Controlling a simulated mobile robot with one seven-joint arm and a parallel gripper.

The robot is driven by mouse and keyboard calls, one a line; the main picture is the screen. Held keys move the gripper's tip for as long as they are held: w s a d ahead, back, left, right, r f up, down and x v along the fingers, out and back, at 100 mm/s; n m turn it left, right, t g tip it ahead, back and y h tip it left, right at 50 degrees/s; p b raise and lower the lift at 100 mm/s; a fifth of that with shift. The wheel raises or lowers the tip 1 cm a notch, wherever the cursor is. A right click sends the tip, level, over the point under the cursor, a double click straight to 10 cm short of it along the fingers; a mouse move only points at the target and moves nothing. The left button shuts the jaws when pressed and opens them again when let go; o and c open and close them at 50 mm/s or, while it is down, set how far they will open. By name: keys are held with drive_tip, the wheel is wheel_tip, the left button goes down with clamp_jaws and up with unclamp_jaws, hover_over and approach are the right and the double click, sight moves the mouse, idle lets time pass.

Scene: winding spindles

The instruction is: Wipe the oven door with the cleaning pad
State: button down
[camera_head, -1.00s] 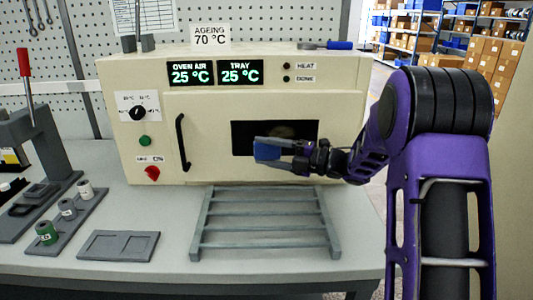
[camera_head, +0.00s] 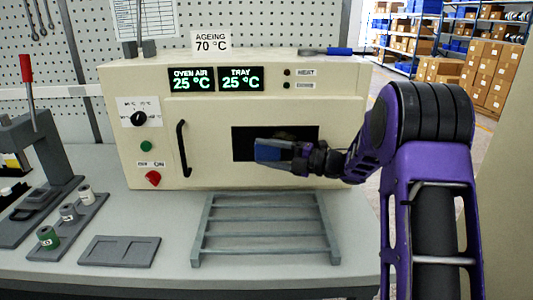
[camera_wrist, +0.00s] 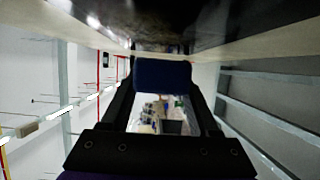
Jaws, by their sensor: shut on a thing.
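The cream oven (camera_head: 210,130) stands at the back of the bench. Its door is shut, with a dark window (camera_head: 300,132) and a black vertical handle (camera_head: 182,148) at the left. My gripper (camera_head: 280,152) is in front of the window's lower part, shut on the blue cleaning pad (camera_head: 267,150). The wrist view shows the pad (camera_wrist: 161,74) between the two dark fingers, close to the pale door face and dark window (camera_wrist: 225,18) along the top. I cannot tell whether the pad touches the door.
A grey slatted rack (camera_head: 265,232) stands on the bench below my gripper. A blue-handled tool (camera_head: 335,50) lies on the oven.

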drive_tip(key=shift+w, duration=0.35)
drive_tip(key=d+b, duration=0.2)
drive_tip(key=d, duration=0.6)
drive_tip(key=shift+b, duration=0.4)
